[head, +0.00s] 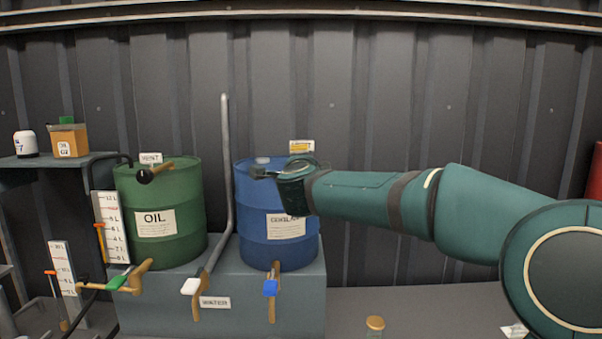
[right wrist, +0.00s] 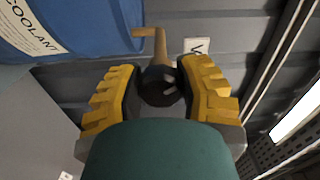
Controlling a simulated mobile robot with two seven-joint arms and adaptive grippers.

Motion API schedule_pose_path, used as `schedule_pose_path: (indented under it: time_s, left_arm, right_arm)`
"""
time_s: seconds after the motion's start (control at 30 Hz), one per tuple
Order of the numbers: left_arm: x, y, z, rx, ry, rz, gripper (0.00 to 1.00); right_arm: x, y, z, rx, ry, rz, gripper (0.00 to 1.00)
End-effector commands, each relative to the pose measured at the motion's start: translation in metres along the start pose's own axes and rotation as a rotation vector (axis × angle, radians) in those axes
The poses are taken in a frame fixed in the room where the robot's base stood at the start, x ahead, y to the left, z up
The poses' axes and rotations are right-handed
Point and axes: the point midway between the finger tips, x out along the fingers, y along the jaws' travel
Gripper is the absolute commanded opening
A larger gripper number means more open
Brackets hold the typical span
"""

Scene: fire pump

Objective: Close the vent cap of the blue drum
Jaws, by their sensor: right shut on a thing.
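The blue drum (head: 262,218) stands upright on a grey block, with a COOLANT label. It also fills the upper left of the right wrist view (right wrist: 95,22). My right gripper (head: 262,173) is at the top of the drum, its arm coming in from the right. In the right wrist view, its yellow fingers (right wrist: 158,78) are on both sides of the vent cap's black round knob (right wrist: 158,88), shut on it. A brass-coloured stem (right wrist: 160,46) runs beyond the knob. In the head view the gripper hides the vent cap. My left gripper is not in view.
A green OIL drum (head: 180,200) with its own black-knobbed vent (head: 146,176) stands to the left. A grey pipe (head: 226,150) rises between the drums. Taps with green, white and blue handles (head: 270,288) are along the block's front. A brown-lidded jar (head: 375,323) is lower right.

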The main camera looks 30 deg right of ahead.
Motion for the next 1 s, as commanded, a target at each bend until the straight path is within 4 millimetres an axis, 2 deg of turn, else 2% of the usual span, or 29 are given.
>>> schedule_pose_path:
  time_s: [0.5, 1.0]
  left_arm:
    - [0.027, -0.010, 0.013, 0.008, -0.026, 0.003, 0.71]
    - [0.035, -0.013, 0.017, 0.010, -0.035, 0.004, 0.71]
  right_arm:
    - [0.000, 0.001, 0.000, 0.426, 0.000, 0.000, 0.00]
    - [0.000, -0.001, 0.000, 0.578, 0.000, 0.001, 0.00]
